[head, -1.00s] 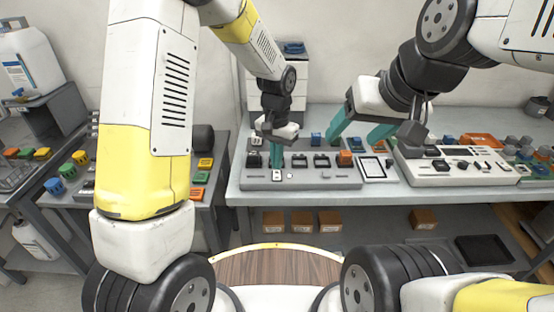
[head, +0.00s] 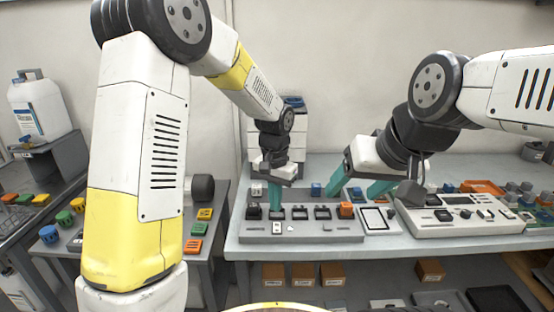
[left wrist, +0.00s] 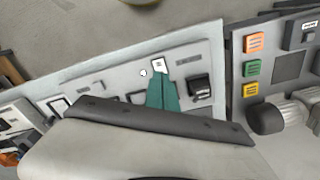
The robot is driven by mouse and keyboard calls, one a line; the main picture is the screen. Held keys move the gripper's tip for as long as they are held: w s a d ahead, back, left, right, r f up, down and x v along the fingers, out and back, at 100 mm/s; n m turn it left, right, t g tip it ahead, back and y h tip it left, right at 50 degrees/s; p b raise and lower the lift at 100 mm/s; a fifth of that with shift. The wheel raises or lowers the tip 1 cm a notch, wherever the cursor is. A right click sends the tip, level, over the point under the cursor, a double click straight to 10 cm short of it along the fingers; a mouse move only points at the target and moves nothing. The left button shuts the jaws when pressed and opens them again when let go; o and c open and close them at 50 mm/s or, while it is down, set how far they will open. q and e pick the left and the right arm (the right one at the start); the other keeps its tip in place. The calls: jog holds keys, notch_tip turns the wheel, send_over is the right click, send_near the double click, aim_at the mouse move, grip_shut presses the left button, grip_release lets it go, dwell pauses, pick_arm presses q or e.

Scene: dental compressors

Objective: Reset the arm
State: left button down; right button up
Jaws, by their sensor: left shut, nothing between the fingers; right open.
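My left gripper (head: 275,206) is shut and empty, its teal fingers pointing down above the left part of the long grey panel (head: 345,237). In the left wrist view its fingers (left wrist: 162,97) are together, below a small white switch (left wrist: 158,64) in the picture. That white switch (head: 277,227) also shows on the panel's front in the head view, with a small round white button (head: 290,229) beside it. My right gripper (head: 357,190) is open, with its teal fingers apart and nothing seen between them, over the panel's right end.
Several black parts and an orange block (head: 346,210) sit along the panel. A framed white pad (head: 376,219) and a white control box (head: 455,225) stand to its right. A side table at left holds coloured blocks (head: 196,228).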

pick_arm(q)
jog(key=s+a+r+n+t+h, duration=0.1)
jog(key=s+a+r+n+t, duration=0.1)
jog(key=s+a+r, duration=0.5)
jog(key=s+a+r+n+t+h, duration=0.1)
jog(key=s+a+r+n+t, duration=0.2)
jog(key=s+a+r, duration=0.3)
jog(key=s+r+t, duration=0.1)
jog(key=s+r, duration=0.3)
jog(key=s, duration=0.2)
jog(key=shift+s+a+r, duration=0.25)
jog(key=shift+a+r, duration=0.15)
